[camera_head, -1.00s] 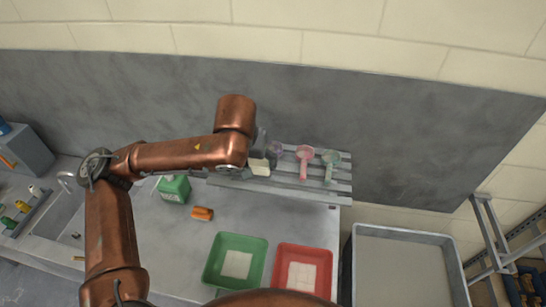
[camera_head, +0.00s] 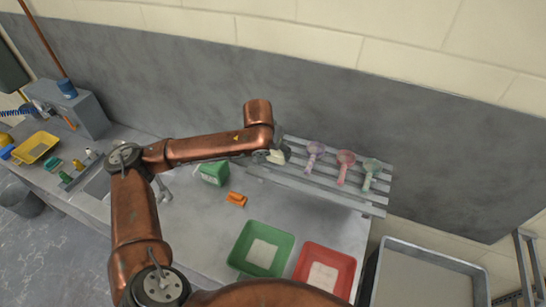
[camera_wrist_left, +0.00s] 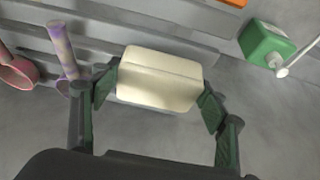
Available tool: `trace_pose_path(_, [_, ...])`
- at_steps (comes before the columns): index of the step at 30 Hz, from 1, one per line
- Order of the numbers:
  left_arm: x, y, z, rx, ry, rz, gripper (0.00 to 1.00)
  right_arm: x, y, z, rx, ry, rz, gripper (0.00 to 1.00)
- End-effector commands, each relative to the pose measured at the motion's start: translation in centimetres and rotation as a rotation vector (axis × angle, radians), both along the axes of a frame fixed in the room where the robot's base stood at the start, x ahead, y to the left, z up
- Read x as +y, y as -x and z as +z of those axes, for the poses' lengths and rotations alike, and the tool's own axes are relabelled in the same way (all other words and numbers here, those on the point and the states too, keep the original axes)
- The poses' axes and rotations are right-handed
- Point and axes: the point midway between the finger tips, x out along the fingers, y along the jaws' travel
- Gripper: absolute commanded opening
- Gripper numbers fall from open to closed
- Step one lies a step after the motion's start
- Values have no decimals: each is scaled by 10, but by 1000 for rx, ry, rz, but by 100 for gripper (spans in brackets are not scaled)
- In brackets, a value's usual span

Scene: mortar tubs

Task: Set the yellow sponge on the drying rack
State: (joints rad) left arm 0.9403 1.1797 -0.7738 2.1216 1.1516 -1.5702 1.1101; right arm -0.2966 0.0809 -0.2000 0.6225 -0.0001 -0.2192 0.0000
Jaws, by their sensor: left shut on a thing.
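The yellow sponge (camera_head: 277,157) looks like a pale cream block. My left gripper (camera_head: 268,156) is shut on it, over the left end of the drying rack. In the left wrist view the sponge (camera_wrist_left: 160,78) sits between both fingers (camera_wrist_left: 158,92). The drying rack (camera_head: 312,185) is a grey slatted stand against the back wall. Whether the sponge touches the slats cannot be told. My right gripper is not in view.
Purple (camera_head: 313,155), pink (camera_head: 344,166) and green (camera_head: 370,173) scoops lie on the rack, right of the sponge. A green container (camera_head: 214,173) and an orange object (camera_head: 236,199) are on the counter. Green (camera_head: 240,247) and red (camera_head: 304,262) tubs stand in front.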

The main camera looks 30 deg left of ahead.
Motion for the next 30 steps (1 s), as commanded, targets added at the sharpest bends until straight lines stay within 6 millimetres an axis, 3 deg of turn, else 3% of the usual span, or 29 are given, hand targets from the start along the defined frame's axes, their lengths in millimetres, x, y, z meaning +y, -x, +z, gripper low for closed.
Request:
trace_pose_path(6, [0, 1, -28, 2, -1, -1, 45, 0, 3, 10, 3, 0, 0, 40])
trace_pose_path(17, [0, 1, -33, 1, 0, 0, 45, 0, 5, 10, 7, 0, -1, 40])
trace_pose_path(18, [0, 1, -32, 0, 0, 0, 70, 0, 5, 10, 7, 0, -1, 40])
trace_pose_path(24, [0, 1, -32, 0, 0, 0, 84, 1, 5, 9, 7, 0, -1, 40])
trace_pose_path(30, [0, 1, -32, 1, 0, 0, 85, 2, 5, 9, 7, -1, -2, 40])
